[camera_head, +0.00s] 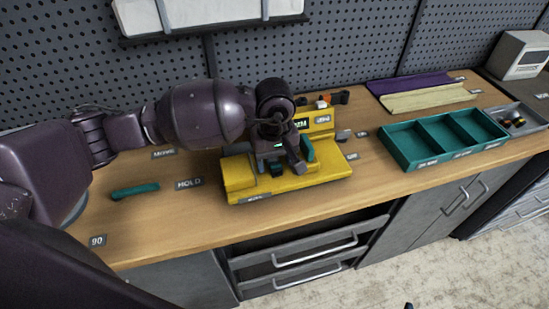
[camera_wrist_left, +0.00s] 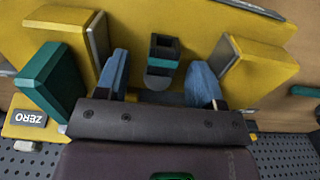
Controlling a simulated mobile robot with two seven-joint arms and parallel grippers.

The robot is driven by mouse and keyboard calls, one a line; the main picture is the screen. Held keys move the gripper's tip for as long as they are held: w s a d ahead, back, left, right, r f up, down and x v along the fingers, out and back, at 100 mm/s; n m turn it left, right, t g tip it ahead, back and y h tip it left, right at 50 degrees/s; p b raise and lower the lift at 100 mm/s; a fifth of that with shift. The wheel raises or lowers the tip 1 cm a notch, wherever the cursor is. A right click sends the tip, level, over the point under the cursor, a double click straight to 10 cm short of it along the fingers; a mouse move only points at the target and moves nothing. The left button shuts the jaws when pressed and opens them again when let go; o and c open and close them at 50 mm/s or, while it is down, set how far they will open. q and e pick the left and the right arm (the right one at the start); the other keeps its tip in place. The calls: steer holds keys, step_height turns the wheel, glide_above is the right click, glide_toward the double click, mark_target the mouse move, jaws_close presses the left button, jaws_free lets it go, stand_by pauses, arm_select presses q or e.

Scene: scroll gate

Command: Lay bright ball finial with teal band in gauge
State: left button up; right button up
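The yellow gauge (camera_head: 240,177) stands on the bench, with a teal jaw block (camera_wrist_left: 52,80) and a ZERO label. A piece with a dark square end, a teal band (camera_wrist_left: 163,62) and a rounded grey part lies low in the gauge in the left wrist view; it looks like the finial, though its far part is hidden. My left gripper (camera_wrist_left: 160,80) is over the gauge, its blue fingers apart on either side of this piece, with visible gaps. In the head view my left gripper (camera_head: 284,160) partly covers the gauge. My right gripper does not clearly show.
A teal compartment tray (camera_head: 440,138) stands to the right, beside a grey bin (camera_head: 519,117) with small parts. A teal holder (camera_head: 135,191) lies left, near the HOLD label. The bench front left of the gauge is clear.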

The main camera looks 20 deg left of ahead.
steer(key=shift+w, duration=0.1)
arm_select(q)
steer(key=shift+r, duration=0.25)
step_height(320, 180, up, 10)
steer(key=shift+r+b, duration=0.15)
steer(key=shift+b, duration=0.15)
arm_select(e)
steer(key=shift+f, duration=0.35)
steer(key=shift+r, duration=0.15)
